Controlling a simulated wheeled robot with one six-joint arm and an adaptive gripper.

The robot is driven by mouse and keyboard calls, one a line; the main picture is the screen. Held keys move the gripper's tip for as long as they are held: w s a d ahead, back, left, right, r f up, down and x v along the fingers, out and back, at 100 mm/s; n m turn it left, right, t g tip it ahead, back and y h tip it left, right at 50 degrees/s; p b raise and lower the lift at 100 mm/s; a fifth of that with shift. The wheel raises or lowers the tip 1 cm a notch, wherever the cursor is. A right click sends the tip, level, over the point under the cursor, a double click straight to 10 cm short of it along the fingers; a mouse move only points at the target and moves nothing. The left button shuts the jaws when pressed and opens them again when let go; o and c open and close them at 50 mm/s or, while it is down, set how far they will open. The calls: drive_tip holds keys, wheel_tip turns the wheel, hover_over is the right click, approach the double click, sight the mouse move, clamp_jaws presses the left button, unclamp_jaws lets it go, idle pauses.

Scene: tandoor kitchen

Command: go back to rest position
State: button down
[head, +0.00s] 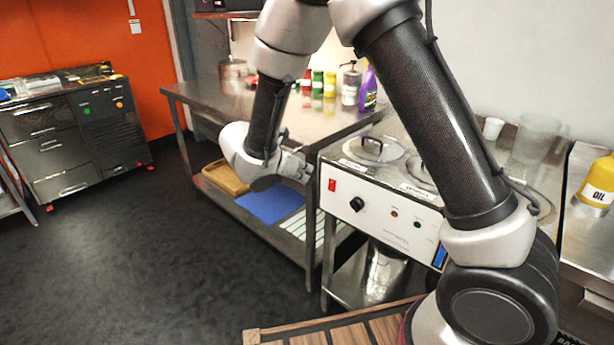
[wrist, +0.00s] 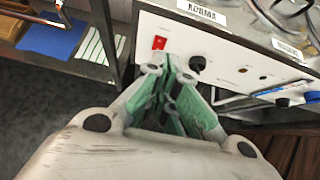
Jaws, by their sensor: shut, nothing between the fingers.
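My gripper (wrist: 167,68) is shut and empty in the wrist view. Its fingertips are in front of the white control panel of a cooking unit (wrist: 225,45), just below the red switch (wrist: 158,43) as seen there. I cannot tell whether they touch the panel. In the head view my arm arches over the scene, and the gripper end (head: 296,168) is at the left end of the same unit (head: 385,215), left of its red switch (head: 332,185). The fingers are small and partly hidden by the wrist there.
A steel table (head: 225,98) with several bottles stands behind my gripper. Its lower shelf holds a blue board (head: 272,203) and a wooden tray (head: 226,177). A yellow oil container (head: 597,183) stands at the right. Dark floor (head: 150,255) is open at the left.

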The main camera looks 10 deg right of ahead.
idle(0.3)
drive_tip(key=s+d+r+m+y, duration=0.3)
drive_tip(key=s+d+r+m, duration=0.3)
drive_tip(key=s, duration=0.4)
drive_tip(key=s+d+r+m+g+y, duration=0.1)
drive_tip(key=s+d+r+m+y, duration=0.1)
drive_tip(key=s+d+r+m, duration=0.4)
drive_tip(key=s+d+r+m+y, duration=0.3)
drive_tip(key=s+d+r+m, duration=0.4)
drive_tip(key=s+m, duration=0.6)
drive_tip(key=shift+s+d+g+y, duration=0.3)
drive_tip(key=shift+s+d, duration=0.1)
drive_tip(key=shift+d, duration=0.7)
